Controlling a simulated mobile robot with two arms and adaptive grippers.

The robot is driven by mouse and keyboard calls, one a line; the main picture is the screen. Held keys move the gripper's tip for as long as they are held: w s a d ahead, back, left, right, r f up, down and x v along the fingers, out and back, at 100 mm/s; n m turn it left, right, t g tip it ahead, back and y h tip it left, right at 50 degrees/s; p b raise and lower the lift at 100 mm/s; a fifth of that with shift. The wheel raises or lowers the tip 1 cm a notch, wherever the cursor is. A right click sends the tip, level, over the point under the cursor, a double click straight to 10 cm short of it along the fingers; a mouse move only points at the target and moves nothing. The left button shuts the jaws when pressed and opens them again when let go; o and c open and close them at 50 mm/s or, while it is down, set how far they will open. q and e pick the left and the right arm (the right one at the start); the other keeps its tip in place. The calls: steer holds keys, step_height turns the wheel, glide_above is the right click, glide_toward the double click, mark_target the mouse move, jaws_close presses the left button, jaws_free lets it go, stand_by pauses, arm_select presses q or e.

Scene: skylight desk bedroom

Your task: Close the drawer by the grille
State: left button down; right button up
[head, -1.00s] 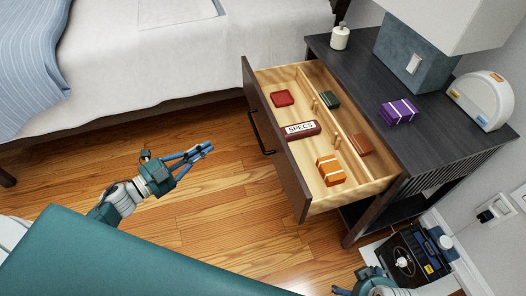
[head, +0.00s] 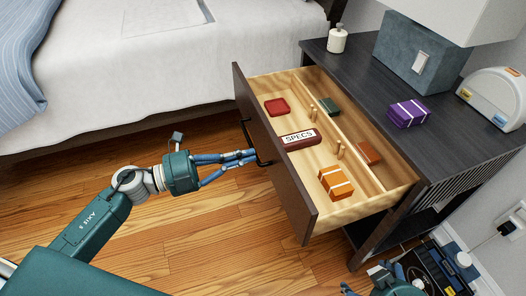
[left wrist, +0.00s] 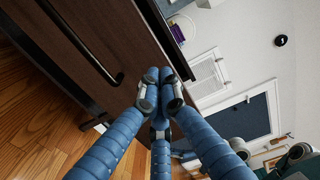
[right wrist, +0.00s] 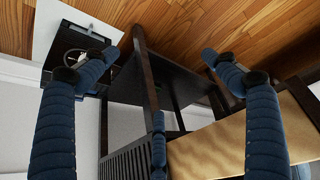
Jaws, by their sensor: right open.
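The drawer (head: 290,190) of the dark nightstand (head: 350,75) is pulled well out. It holds a red box (head: 277,107), a "SPECS" case (head: 300,139), an orange box (head: 335,182), a green box (head: 329,106) and a brown box (head: 368,153). My left gripper (head: 253,157) has its fingertips together at the drawer front, close to the black handle. In the left wrist view the handle (left wrist: 115,78) lies left of the fingers, apart from them; contact with the panel is unclear. My right gripper (right wrist: 162,62) is open and empty, low near the nightstand's slatted side (right wrist: 125,162).
A white wall grille (left wrist: 208,76) shows beyond the drawer. A bottle (head: 337,39), lamp (head: 405,50), purple box (head: 408,112) and white rounded device (head: 495,95) stand on the nightstand. The bed (head: 130,75) is at left. Wood floor (head: 220,225) lies open before the drawer.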

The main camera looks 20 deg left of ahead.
mark_target(275, 147)
arm_select(q)
steer(key=shift+x, duration=2.45)
arm_select(e)
steer(key=shift+w+a+r+t, duration=0.2)
steer(key=shift+w+r+t, duration=0.1)
steer(key=shift+w, duration=0.35)
steer(key=shift+w+a+r+t, duration=0.2)
steer(key=shift+w+t, duration=0.1)
steer(key=shift+w, duration=0.3)
arm_select(q)
steer(key=p+x, duration=0.1)
steer(key=x, duration=0.2)
steer(key=shift+w+d+r, duration=0.2)
steer(key=shift+w+d, duration=0.05)
steer(key=shift+d, duration=0.05)
steer(key=shift+x, duration=1.05)
steer(key=p+x, duration=0.1)
steer(key=x, duration=1.7)
steer(key=shift+d+f, duration=0.15)
steer(key=shift+f, duration=0.1)
arm_select(e)
steer(key=s+d+g, duration=0.2)
steer(key=s+g, duration=0.1)
steer(key=s, duration=0.4)
steer(key=shift+f, duration=0.4)
arm_select(q)
steer(key=shift+w, duration=0.15)
